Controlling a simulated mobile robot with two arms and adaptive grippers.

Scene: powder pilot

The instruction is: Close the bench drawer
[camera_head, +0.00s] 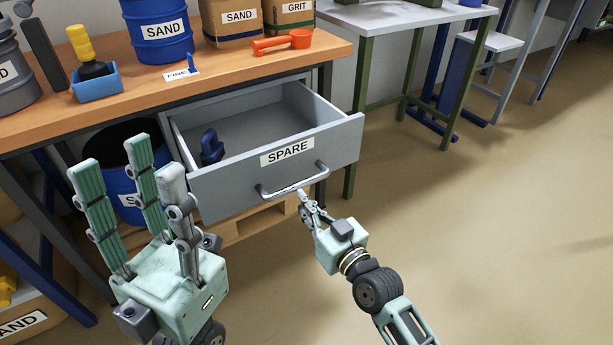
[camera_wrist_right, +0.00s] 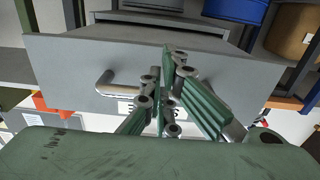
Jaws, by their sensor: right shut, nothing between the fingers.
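The grey bench drawer (camera_head: 330,145) labelled SPARE hangs pulled out from under the wooden bench top. Its inside shows, with a dark blue object (camera_head: 210,148) at the left. A metal bar handle (camera_head: 278,194) crosses its front. My right gripper (camera_head: 303,197) is shut and empty, its fingertips at the right part of the handle; I cannot tell whether they touch. In the right wrist view the shut fingers (camera_wrist_right: 168,90) stand before the drawer front (camera_wrist_right: 65,68), covering part of the handle (camera_wrist_right: 106,86). My left gripper (camera_head: 130,165) is open and empty, left of the drawer.
The bench top (camera_head: 225,70) carries a blue SAND drum (camera_head: 155,20), sacks, an orange scoop (camera_head: 283,42) and a blue holder (camera_head: 97,82). A blue bin (camera_head: 125,190) stands below, left of the drawer. The floor (camera_head: 480,230) at the right is clear.

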